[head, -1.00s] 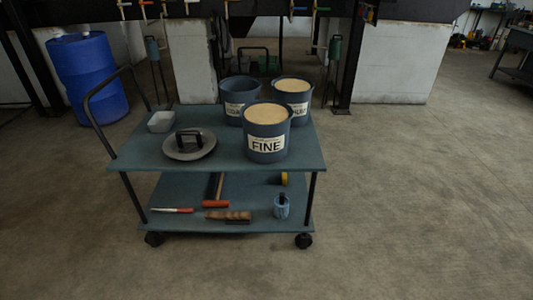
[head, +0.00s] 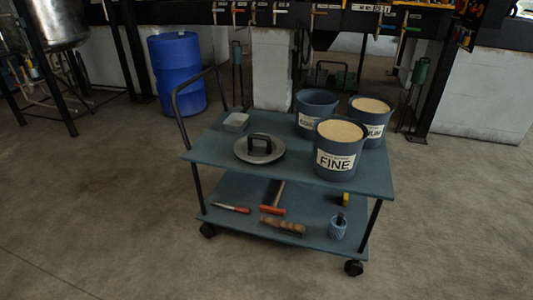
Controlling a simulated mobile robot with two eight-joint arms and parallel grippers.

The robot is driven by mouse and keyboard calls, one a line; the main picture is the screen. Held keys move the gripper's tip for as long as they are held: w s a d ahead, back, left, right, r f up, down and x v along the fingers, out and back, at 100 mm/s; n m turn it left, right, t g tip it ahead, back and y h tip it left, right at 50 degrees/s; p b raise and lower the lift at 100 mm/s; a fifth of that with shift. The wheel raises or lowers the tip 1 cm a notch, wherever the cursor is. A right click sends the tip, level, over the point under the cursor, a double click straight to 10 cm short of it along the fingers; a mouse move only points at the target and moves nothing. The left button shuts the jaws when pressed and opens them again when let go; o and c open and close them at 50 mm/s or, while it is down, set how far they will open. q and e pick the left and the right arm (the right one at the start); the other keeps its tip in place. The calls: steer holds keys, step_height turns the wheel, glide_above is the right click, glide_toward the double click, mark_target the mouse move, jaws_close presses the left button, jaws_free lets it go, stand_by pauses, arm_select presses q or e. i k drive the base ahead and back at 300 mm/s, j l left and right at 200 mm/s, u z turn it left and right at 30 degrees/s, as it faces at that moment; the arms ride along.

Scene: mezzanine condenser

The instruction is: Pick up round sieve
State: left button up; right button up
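No thing that I can clearly tell to be a round sieve shows in the head view. A round, flat grey disc (head: 259,149) with a black bridge-shaped handle lies on the top shelf of a blue-grey cart (head: 220,160); I cannot tell whether it is a sieve or a lid. Neither of my grippers is in view.
A bucket labelled FINE (head: 339,147) and another bucket (head: 371,119) hold tan grains; a third bucket (head: 317,111) stands behind. A small grey tray (head: 235,121) is at the back left. Hand tools (head: 283,226) lie below. A blue barrel (head: 177,73) stands behind; floor in front is clear.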

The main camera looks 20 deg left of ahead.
mark_target(258, 148)
steer(key=i+u, duration=0.1)
steer(key=u, duration=0.3)
steer(key=i+u, duration=0.15)
steer(key=u, duration=0.25)
steer(key=i+u, duration=0.1)
steer(key=u, duration=0.3)
steer(key=i+l+u, duration=0.25)
steer(key=i, duration=0.3)
steer(key=i+l+u, duration=0.2)
steer(key=i+l, duration=0.2)
steer(key=i, duration=0.1)
